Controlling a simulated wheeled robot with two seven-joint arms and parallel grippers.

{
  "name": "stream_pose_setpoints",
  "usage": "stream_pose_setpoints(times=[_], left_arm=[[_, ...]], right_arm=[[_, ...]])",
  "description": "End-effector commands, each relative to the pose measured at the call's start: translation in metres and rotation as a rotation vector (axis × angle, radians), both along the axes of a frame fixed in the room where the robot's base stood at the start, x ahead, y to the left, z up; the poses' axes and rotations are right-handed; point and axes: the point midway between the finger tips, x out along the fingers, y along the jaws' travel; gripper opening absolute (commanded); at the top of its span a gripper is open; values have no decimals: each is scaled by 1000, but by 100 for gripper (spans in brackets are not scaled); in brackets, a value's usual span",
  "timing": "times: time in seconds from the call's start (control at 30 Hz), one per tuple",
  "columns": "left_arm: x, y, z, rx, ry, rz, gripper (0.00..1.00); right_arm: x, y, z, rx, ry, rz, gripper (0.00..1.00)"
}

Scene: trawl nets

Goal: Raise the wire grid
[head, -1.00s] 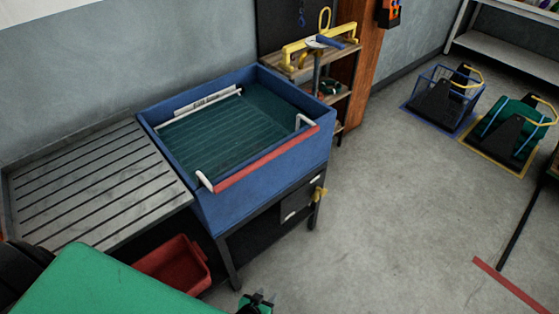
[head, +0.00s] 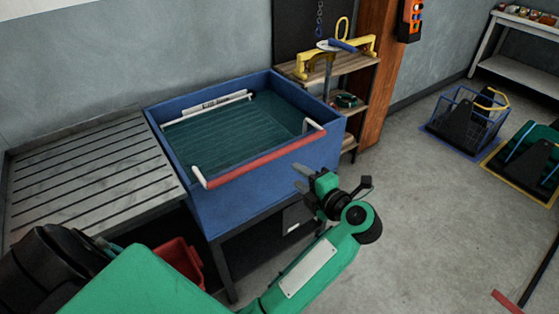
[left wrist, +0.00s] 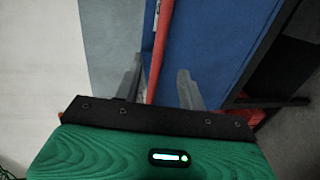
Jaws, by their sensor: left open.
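The wire grid (head: 245,130) lies low in the blue tank (head: 230,208), under greenish water. Its white side arms rise to a red bar handle (head: 267,156) along the tank's front rim. My left gripper (head: 302,178) is open and empty, in front of the tank's front wall, just below the bar in the picture. In the left wrist view the red bar (left wrist: 159,50) runs between the two open fingers (left wrist: 160,86), beside the blue wall; the gap to it is unclear. My right gripper is not in view.
A slatted metal bench (head: 85,175) adjoins the tank's left side. A red bin (head: 180,258) sits below. A shelf (head: 350,92) with yellow-handled tools stands behind right. Wire baskets (head: 466,117) stand on the floor at right, with open floor between.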

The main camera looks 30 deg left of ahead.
Motion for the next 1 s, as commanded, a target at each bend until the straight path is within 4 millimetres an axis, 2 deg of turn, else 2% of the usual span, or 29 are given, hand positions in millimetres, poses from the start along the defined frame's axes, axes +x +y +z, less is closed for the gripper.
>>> stream_pose_setpoints(times=[0.17, 0.5, 0.7, 1.0], left_arm=[[5, 15, -2, -5, 1, 4, 41], [31, 78, -14, -1, 1, 4, 41], [44, 107, -22, -2, 0, 2, 41], [51, 125, -26, -4, 0, 1, 41]], right_arm=[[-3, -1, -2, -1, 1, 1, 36], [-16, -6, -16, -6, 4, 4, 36], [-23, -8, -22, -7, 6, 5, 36], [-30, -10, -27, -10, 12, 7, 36]])
